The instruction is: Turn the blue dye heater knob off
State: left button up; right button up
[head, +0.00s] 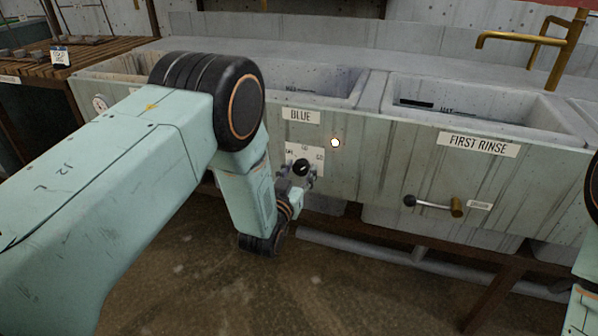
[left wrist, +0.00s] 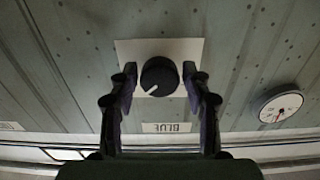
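The blue dye heater knob (head: 301,167) is a round black knob on a white plate, under the BLUE label (head: 300,116) on the front of the sink. It also shows in the left wrist view (left wrist: 159,77), upside down there. Its white pointer mark points up and right in the head view; the plate's small print is too blurred to read surely. My left gripper (head: 298,180) is open with its fingers on either side of the knob. The left wrist view shows the fingers (left wrist: 160,80) with narrow gaps beside the knob. My right gripper is out of view.
A small lit lamp (head: 335,142) is right of the knob. A round gauge (head: 100,103) is on the panel at left. A lever with a black ball (head: 410,200) sticks out under the FIRST RINSE label (head: 478,145). Pipes run below; the floor in front is clear.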

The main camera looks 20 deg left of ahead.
pick_arm(q)
jog(key=c, duration=0.8)
jog(key=shift+n, duration=0.3)
jog(key=n+p, duration=0.2)
jog(key=n, duration=0.1)
jog(key=shift+p, duration=0.3)
jog(key=n+p, duration=0.2)
jog(key=n, duration=0.4)
jog(key=n+p, duration=0.2)
jog(key=n, duration=0.4)
jog(key=shift+s+d+p, duration=0.1)
jog(key=shift+p, duration=0.25)
jog(key=n+p, duration=0.1)
jog(key=n, duration=0.4)
jog(key=shift+n, duration=0.4)
